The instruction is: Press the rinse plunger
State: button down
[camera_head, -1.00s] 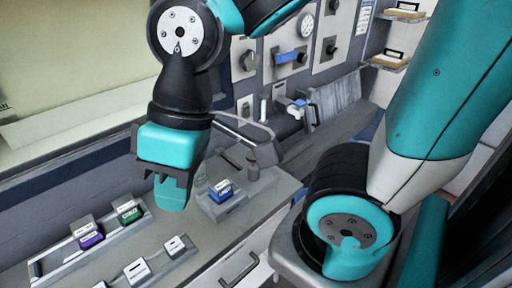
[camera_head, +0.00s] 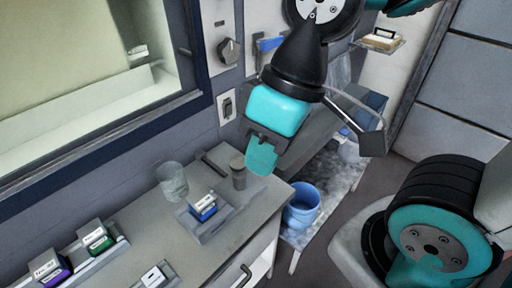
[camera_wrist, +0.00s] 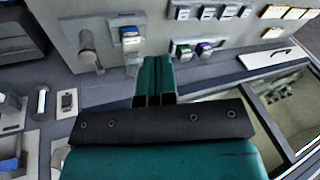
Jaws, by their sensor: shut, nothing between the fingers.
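My gripper (camera_head: 262,158) is shut and empty, above the front right part of the bench in the head view. In the wrist view its closed teal fingers (camera_wrist: 155,68) point toward the bench. A grey upright cylinder (camera_head: 238,172) stands on the bench just left of the fingertips in the head view. It also shows in the wrist view (camera_wrist: 88,48), left of the fingers. I cannot tell whether this is the rinse plunger; nothing in view is marked as such. The arm hides part of the wall panel and the area behind it.
A clear glass (camera_head: 172,180) and a blue-labelled block on a grey holder (camera_head: 190,222) stand near the cylinder. Green (camera_head: 98,240) and purple (camera_head: 52,270) blocks sit at left. A blue bucket (camera_head: 301,204) stands right of the bench. Wall controls include a knob (camera_head: 229,50) and switch (camera_head: 227,106).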

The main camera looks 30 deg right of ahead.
jog(key=n+h+p, duration=0.4)
jog(key=n, duration=1.1)
send_over(239, 161)
notch_tip(239, 161, down, 4)
jog(key=f, duration=0.1)
jog(key=shift+r, duration=0.25)
notch_tip(239, 161, down, 14)
jog(key=p, duration=0.4)
jog(key=shift+r, duration=0.1)
